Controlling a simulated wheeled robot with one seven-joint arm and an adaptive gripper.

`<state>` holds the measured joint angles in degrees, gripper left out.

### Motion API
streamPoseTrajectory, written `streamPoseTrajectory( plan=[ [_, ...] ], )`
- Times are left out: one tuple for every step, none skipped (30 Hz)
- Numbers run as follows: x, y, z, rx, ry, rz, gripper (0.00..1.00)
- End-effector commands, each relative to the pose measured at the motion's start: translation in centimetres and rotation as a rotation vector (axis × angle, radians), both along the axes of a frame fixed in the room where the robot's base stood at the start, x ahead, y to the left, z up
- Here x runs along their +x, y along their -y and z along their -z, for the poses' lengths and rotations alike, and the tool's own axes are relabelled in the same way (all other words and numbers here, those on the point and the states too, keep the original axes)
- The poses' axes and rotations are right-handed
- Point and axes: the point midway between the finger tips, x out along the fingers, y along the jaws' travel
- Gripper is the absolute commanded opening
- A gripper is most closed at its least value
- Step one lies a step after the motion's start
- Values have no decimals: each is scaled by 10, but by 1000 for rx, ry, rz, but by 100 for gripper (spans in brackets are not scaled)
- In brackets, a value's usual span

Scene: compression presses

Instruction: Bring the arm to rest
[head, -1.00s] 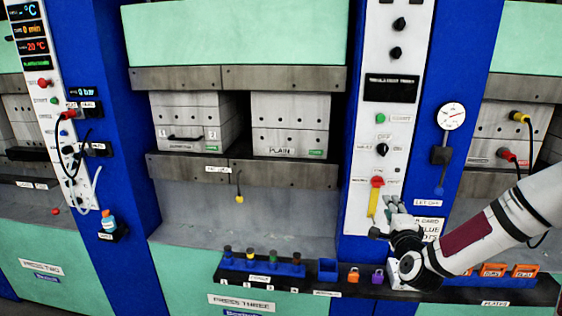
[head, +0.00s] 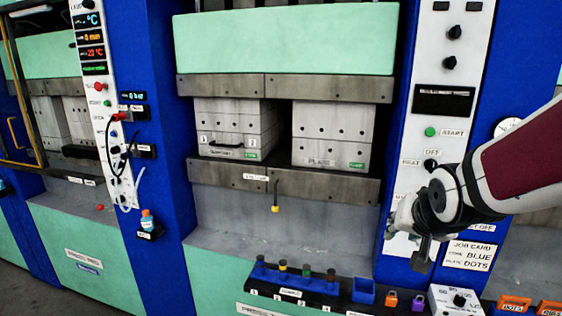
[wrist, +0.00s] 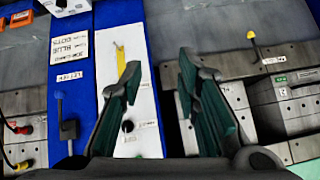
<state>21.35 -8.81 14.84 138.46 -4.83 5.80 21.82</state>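My gripper (head: 405,232) is in front of the lower part of the white control panel (head: 448,60), right of the middle press. My arm (head: 525,165) reaches in from the right edge of the head view. In the wrist view my gripper (wrist: 160,72) has its two dark fingers with green inner pads well apart, and nothing is between them. The panel's yellow lever (wrist: 120,58) shows beyond the left finger, apart from it. In the head view the gripper hides this lever.
Below are a rack of several stamps (head: 290,275), a blue bin (head: 364,291), an orange padlock (head: 391,298) and a white knob box (head: 457,301). A job card (head: 468,256) reads blue dots.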

Motion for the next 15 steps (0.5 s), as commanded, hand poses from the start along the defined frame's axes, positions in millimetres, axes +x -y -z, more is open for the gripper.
streamPoseTrajectory(
  plan=[
    [-15,-7,-11,-29,-18,-26,30],
    [-25,-10,-15,-44,-37,-41,30],
    [-40,-15,-20,-63,-61,-62,30],
    [-51,-17,-24,-75,-79,-77,30],
    [-62,-21,-27,-85,-97,-95,30],
    [-77,-25,-31,-96,-119,-118,30],
    [-89,-28,-34,-103,-137,-137,30],
    [-100,-30,-36,-108,-153,-155,30],
    [-116,-34,-39,-115,-174,-181,30],
    [-127,-37,-40,-118,-189,-202,30],
    [-137,-39,-41,-119,-204,-221,30],
    [-150,-42,-42,-119,-221,-246,30],
    [-159,-44,-43,-120,-232,-264,30],
    [-168,-45,-43,-119,-242,-280,30],
    [-177,-47,-43,-119,-256,-302,30]
  ],
)
